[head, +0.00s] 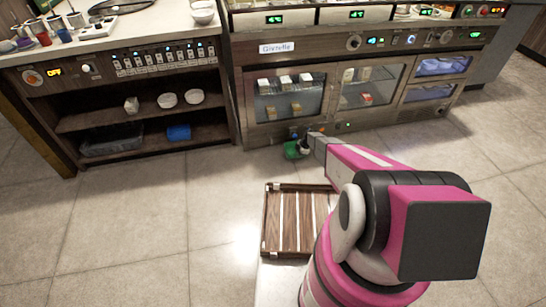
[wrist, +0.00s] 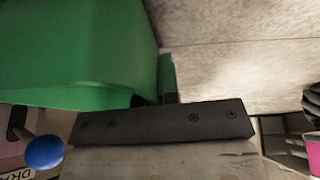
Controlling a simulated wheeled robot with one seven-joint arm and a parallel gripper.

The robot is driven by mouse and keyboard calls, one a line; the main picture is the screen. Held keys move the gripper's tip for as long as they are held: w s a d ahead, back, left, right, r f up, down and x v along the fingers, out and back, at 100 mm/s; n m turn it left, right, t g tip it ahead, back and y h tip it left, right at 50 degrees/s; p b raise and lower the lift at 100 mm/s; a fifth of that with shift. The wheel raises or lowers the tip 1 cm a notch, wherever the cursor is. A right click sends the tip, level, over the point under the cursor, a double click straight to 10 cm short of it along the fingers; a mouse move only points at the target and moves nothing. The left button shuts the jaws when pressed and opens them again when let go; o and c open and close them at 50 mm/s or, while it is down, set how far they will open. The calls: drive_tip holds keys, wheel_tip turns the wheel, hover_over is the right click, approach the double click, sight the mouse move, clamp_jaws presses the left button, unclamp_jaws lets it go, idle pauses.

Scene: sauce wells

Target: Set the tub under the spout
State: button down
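The green tub (head: 291,150) is low by the cabinet's front edge in the head view. In the wrist view the tub (wrist: 75,55) fills the upper left, very close. My gripper (head: 303,147) is at its right side. In the wrist view the gripper's dark fingers (wrist: 160,99) meet a narrow green part beside the tub's wall and look shut on it; the tips are partly hidden. A blue ball knob (wrist: 44,152) is at the lower left, near a partly readable label starting "DRA". I cannot make out the spout or whether the tub touches the floor.
A glass-doored cabinet (head: 285,125) stands behind the tub. Open shelves (head: 140,118) with bowls and bins are at the left. A slatted wooden crate (head: 266,222) lies nearer me, below my arm. The tiled floor (head: 130,225) at the left is clear.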

approach(271, 162)
drive_tip(key=f, duration=0.2)
drive_tip(key=d+f, duration=0.1)
drive_tip(key=shift+w+f, duration=0.25)
drive_tip(key=shift+f, duration=0.15)
drive_tip(key=a, duration=0.3)
drive_tip(key=shift+s+a, duration=0.25)
drive_tip(key=shift+w+d+f, duration=0.1)
drive_tip(key=shift+f, duration=0.65)
drive_tip(key=shift+f, duration=0.15)
drive_tip(key=c, duration=1.4)
unclamp_jaws()
drive_tip(key=shift+o, duration=0.2)
